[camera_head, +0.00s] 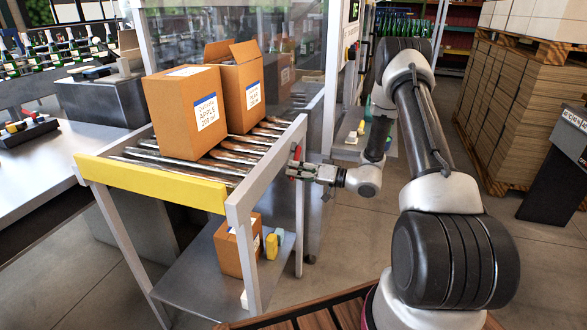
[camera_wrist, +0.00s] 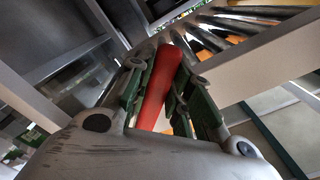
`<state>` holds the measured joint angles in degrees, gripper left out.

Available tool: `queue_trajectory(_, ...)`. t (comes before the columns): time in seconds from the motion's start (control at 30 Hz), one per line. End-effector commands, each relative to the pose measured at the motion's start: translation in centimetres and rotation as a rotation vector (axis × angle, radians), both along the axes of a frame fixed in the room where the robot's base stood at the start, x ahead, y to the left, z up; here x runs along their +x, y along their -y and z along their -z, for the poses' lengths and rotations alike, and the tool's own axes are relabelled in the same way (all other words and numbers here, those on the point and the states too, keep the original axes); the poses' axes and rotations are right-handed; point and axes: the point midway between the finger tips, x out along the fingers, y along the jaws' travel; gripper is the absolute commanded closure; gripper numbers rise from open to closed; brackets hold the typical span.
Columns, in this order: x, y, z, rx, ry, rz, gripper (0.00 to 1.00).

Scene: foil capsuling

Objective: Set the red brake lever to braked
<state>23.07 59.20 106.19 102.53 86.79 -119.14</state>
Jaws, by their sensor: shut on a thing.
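The red brake lever (camera_wrist: 158,85) is a red bar that runs up between my fingers in the wrist view. My gripper (camera_wrist: 160,95) is shut on it, with one dark green finger on each side. In the head view my gripper (camera_head: 298,170) is at the right side rail of the roller conveyor (camera_head: 272,140). Only a small bit of red shows there between the fingers. The lever's pivot and any braked mark are hidden or too small to tell, so I cannot tell its setting.
Two cardboard boxes (camera_head: 187,112) (camera_head: 240,85) stand on the conveyor rollers, behind a yellow end bar (camera_head: 150,183). A smaller box (camera_head: 236,245) and a yellow item (camera_head: 272,246) sit on the lower shelf. Stacked cardboard (camera_head: 520,110) stands at the right. The floor between is clear.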

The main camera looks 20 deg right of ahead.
Motion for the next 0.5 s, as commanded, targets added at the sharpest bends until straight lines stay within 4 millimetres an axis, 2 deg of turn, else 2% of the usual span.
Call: queue_trajectory(0.5, 1.6, 1.2, 1.7, -0.197, 0.266, 0.000, 1.00)
